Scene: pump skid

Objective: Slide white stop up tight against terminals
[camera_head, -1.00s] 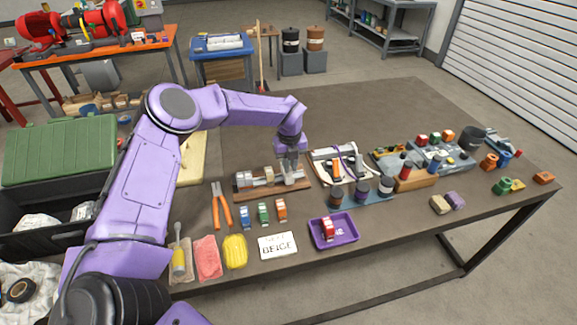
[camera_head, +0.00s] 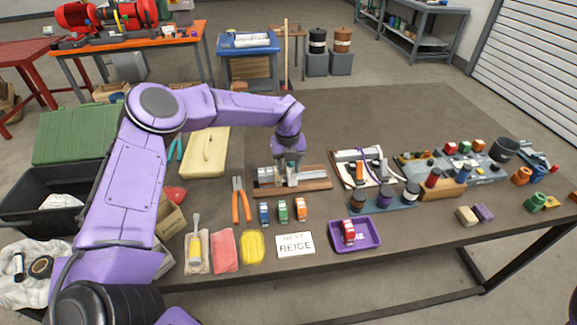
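A wooden board with a rail (camera_head: 318,184) lies on the dark bench, left of centre. A short row of pale terminals (camera_head: 265,174) sits on the rail's left part. My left gripper (camera_head: 290,176) points down over the middle of the rail, close beside the terminals' right side. Its fingertips are small and partly merged with the pale parts there. I cannot make out the white stop separately, nor whether the fingers are shut on it. My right gripper is not in view.
Blue, green and orange terminal pieces (camera_head: 283,211) stand in front of the rail. Orange-handled pliers (camera_head: 241,200) lie to its left. A card reading "NEXT BEIGE" (camera_head: 295,244) and a purple tray (camera_head: 368,235) are nearer the front edge. A device board (camera_head: 373,181) stands to the right.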

